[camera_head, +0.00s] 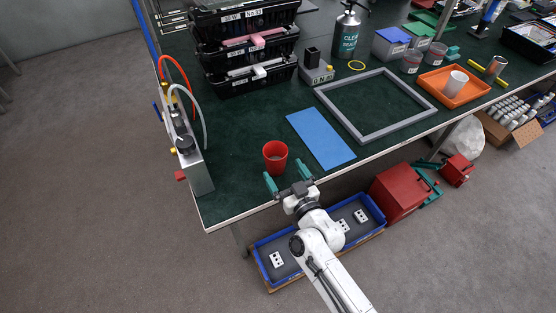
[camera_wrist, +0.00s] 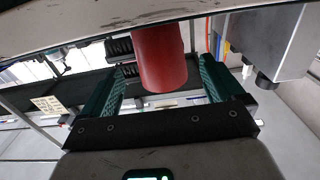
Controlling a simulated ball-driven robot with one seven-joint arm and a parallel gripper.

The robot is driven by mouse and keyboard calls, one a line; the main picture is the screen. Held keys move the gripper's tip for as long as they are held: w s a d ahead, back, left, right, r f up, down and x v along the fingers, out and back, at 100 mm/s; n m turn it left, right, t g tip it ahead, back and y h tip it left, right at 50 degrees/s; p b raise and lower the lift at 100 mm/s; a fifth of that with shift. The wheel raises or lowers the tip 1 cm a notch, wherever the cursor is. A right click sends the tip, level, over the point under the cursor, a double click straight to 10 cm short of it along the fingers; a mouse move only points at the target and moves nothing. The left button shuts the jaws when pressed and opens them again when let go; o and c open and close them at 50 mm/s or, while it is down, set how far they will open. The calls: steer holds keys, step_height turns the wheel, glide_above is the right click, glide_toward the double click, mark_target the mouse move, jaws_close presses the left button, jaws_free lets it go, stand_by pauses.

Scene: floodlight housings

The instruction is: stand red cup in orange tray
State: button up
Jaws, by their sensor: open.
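The red cup (camera_head: 275,155) stands upright on the dark green table near its front edge, left of a blue mat. In the wrist view the red cup (camera_wrist: 161,58) shows ahead, between the two green fingers. My gripper (camera_head: 288,183) is open and empty at the table's front edge, just in front of the cup and apart from it; the fingers also show in the wrist view (camera_wrist: 155,85). The orange tray (camera_head: 439,94) lies on the table at the far right, with a white cup (camera_head: 455,84) in it.
The blue mat (camera_head: 321,139) and a grey frame (camera_head: 375,105) lie between cup and tray. A device with hoses (camera_head: 188,150) stands left of the cup. Stacked black cases (camera_head: 245,45) and a spray bottle (camera_head: 347,32) stand behind. A blue bin (camera_head: 272,256) sits below the table edge.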

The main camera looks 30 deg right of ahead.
steer(key=s, duration=0.6)
steer(key=shift+w, duration=0.1)
steer(key=s+d+f+n+g+y, duration=0.1)
steer(key=s+d+f+g, duration=0.1)
steer(key=s+g, duration=1.1)
steer(key=s+f, duration=0.1)
steer(key=s, duration=0.4)
steer(key=shift+s+f+g, duration=0.2)
steer(key=shift+s+g, duration=0.2)
steer(key=shift+o, duration=0.5)
steer(key=s+d+r+m+g+h, duration=0.1)
steer(key=s+d+r+g, duration=0.1)
steer(key=s, duration=0.5)
steer(key=shift+s+d+g, duration=0.35)
steer(key=shift+d+g, duration=0.1)
steer(key=shift+g, duration=0.15)
steer(key=shift+r, duration=0.1)
steer(key=shift+w, duration=0.1)
